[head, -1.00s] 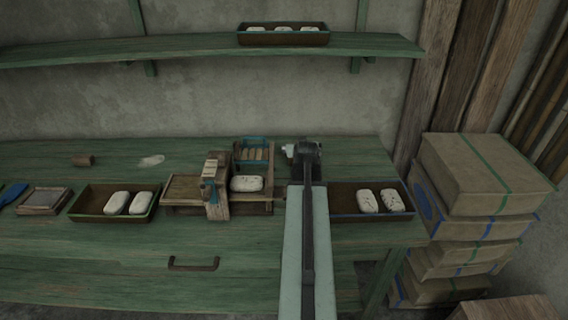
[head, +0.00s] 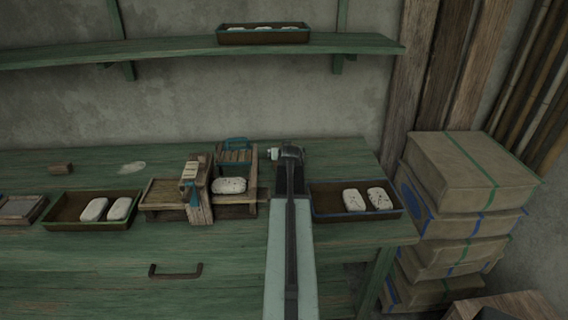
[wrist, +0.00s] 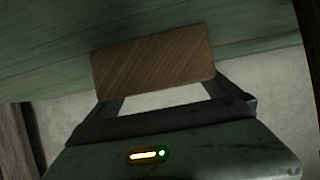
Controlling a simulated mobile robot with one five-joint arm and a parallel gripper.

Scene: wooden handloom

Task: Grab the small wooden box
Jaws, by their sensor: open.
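My gripper (head: 287,153) is at the end of the arm over the green bench, left of the right-hand tray. In the wrist view my gripper (wrist: 162,92) is open, with its two fingers apart. A plain brown wooden box-like piece (wrist: 152,62) shows just beyond and between the fingertips; I cannot tell whether they touch it. In the head view the arm hides what lies right at the gripper.
A tray with two pale speckled pieces (head: 355,214) lies right of my arm. A wooden holder (head: 198,205) and another tray (head: 62,222) stand to the left. A shelf (head: 180,50) runs above. Stacked boxes (head: 470,170) stand at the right.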

